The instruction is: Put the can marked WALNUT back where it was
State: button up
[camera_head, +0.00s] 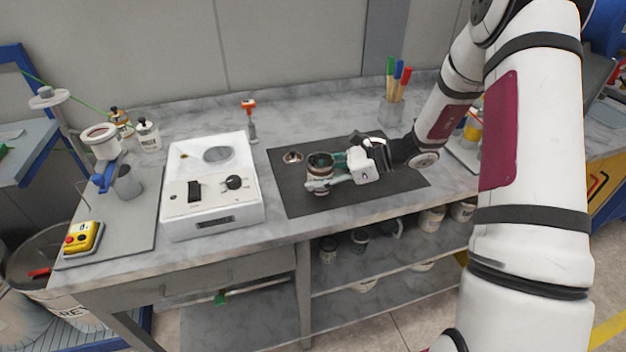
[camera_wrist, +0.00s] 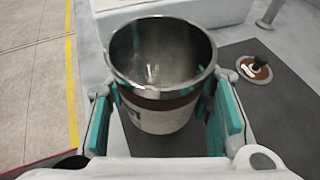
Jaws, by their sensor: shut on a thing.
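My gripper (camera_head: 328,176) is shut on a can (camera_head: 320,163) over the dark mat (camera_head: 291,201) on the bench. In the wrist view the can (camera_wrist: 160,116) is open-topped, with a metal rim, a brown band and a pale lower body. It is upright between the teal finger pads (camera_wrist: 163,112), and its inside looks grey and empty. Its label is turned mostly away, so I cannot read a name on it. I cannot tell whether its base touches the mat. Several cans (camera_head: 432,219) stand on the shelf below the bench top, their markings too small to read.
A white machine (camera_head: 212,215) with a round well stands left of the mat. A small round dish (camera_head: 292,157) lies on the mat's back left; it also shows in the wrist view (camera_wrist: 255,69). A marker cup (camera_head: 391,112) stands behind. The mat's front left is clear.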

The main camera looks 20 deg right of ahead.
aim_at(316, 179)
jog(key=shift+w+a+f, duration=0.1)
jog(key=shift+w+a, duration=0.05)
jog(key=shift+w, duration=1)
jog(key=shift+w+f, duration=0.2)
jog(key=shift+f, duration=1.55)
jog(key=shift+f, duration=0.15)
jog(key=o, duration=1.3)
jog(key=shift+c, duration=0.2)
jog(key=shift+s+d+r, duration=0.1)
jog(key=shift+d+r, duration=0.15)
jog(key=shift+d, duration=0.05)
jog(key=v, duration=0.7)
jog(key=shift+a, duration=0.1)
